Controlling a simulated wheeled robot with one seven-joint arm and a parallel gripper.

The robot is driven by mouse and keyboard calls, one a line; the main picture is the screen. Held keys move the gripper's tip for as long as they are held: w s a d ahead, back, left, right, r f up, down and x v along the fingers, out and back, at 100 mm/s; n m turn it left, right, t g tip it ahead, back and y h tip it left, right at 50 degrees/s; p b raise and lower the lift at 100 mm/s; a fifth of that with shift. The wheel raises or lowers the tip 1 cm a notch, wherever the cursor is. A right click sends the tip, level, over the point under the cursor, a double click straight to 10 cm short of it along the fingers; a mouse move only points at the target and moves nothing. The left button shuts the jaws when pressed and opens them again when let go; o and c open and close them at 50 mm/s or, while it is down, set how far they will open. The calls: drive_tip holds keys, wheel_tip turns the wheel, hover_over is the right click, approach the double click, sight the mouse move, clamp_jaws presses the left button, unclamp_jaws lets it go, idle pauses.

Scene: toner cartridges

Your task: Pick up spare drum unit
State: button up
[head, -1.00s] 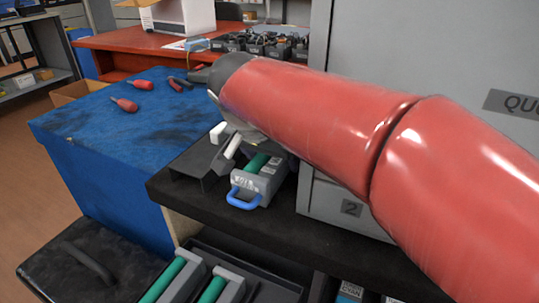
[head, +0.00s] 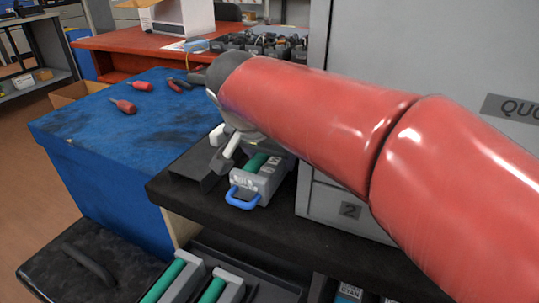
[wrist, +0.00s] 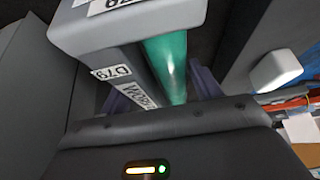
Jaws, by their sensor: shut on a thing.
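The drum unit (head: 258,180), a grey body with a green roller, white labels and a blue loop handle, sits on the dark shelf beside the grey cabinet. In the wrist view the drum unit (wrist: 165,60) lies between the purple fingers of my gripper (wrist: 163,92), one finger on each side, shut on it. Its label there reads D79. In the head view my red arm hides most of the gripper and the unit's far end. I see no clear gap under the unit.
More green-roller units (head: 212,290) lie in the lower tray. A grey bracket with white pieces (head: 229,148) stands just left of the unit. The grey cabinet (head: 420,90) is close on the right. A blue bench (head: 90,115) with red-handled tools (head: 124,106) is at left.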

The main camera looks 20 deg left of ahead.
drive_tip(key=shift+r+p, duration=2.4)
drive_tip(key=shift+r, duration=0.9)
